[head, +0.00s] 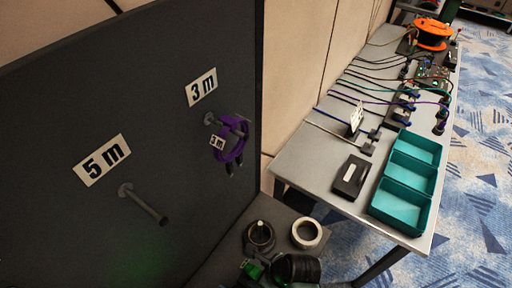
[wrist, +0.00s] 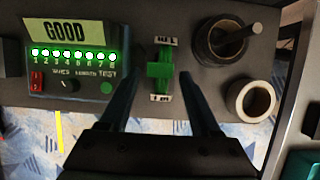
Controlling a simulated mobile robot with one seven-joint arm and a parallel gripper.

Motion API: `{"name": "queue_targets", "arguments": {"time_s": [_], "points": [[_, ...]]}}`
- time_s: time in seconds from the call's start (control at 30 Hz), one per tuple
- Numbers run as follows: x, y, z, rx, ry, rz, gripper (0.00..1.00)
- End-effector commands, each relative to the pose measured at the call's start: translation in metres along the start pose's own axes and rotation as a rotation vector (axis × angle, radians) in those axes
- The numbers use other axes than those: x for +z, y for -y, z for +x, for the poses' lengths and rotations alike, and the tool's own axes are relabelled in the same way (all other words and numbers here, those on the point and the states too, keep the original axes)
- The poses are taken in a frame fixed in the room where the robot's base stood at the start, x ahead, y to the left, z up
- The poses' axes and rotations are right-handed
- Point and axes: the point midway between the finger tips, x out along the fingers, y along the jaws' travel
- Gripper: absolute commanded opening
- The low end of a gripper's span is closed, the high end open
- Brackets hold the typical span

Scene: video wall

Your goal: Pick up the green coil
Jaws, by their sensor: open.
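The green coil (wrist: 160,70) is in the middle of the wrist view, with pale labels at its upper and lower ends; the lower one appears to read 1 m. My gripper (wrist: 162,74) is open, with one dark finger on each side of the coil in the picture. I cannot tell whether the fingers are level with it or still above it. In the head view, my gripper's dark body (head: 296,268) is at the bottom edge, and a bit of green (head: 253,271) beside it is mostly hidden.
A tester (wrist: 70,58) reading GOOD, with lit green lamps, stands left of the coil. A dark cup (wrist: 222,42) and a tape roll (wrist: 252,100) stand right. A purple coil (head: 232,150) hangs on the 3 m peg. Teal bins (head: 403,205) sit on the bench.

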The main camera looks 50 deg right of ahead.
Motion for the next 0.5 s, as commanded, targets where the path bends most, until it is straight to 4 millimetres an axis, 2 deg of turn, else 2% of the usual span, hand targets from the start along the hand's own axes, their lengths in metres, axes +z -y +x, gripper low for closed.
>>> {"name": "queue_targets", "arguments": {"time_s": [0.23, 0.5], "points": [[0.003, 0.002, 0.013, 0.0, 0.0, -0.001, 0.64], [0.006, 0.005, 0.046, -0.001, 0.0, -0.002, 0.64]]}}
